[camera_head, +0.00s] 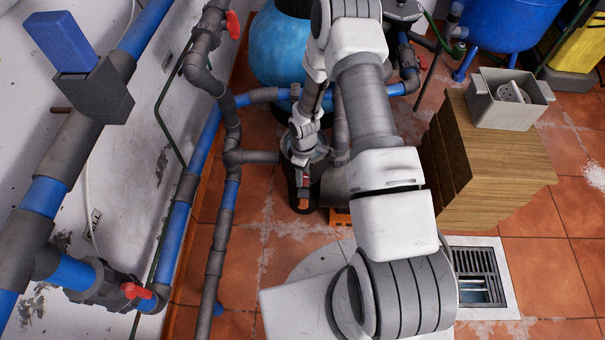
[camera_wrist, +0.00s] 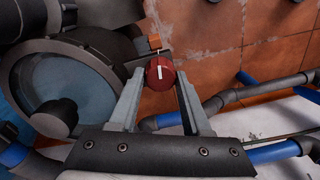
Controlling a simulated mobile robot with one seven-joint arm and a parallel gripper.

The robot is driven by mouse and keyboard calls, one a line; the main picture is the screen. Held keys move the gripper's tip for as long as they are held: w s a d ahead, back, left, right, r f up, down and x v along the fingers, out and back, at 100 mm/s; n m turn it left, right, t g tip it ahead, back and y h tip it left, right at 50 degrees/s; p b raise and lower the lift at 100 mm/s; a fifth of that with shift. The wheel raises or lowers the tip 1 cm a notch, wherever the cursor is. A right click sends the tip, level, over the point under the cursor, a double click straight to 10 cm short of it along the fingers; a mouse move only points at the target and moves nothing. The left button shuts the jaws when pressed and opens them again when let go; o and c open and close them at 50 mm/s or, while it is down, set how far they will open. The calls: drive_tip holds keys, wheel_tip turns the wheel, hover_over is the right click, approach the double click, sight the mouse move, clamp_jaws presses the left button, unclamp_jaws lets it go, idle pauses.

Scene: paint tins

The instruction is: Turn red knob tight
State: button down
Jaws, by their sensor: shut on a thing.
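The red knob (camera_wrist: 161,74) is round and dark red, with a white bar mark on its face, in the upper middle of the wrist view. My gripper (camera_wrist: 158,84) has its two grey fingers on either side of the knob and is shut on it. In the head view my gripper (camera_head: 304,184) is small and reaches down among the pipes beside the pump. The knob is hard to make out there behind the fingers.
A round pump housing with a clear lid (camera_wrist: 70,90) is left of my fingers. Pipes with red valve handles (camera_head: 136,290) run along the left wall. A wooden cabinet (camera_head: 490,155) with a grey bin (camera_head: 508,98) and a floor drain (camera_head: 480,277) are on the right.

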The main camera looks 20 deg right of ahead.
idle(0.4)
drive_tip(key=shift+c, duration=1.8)
unclamp_jaws()
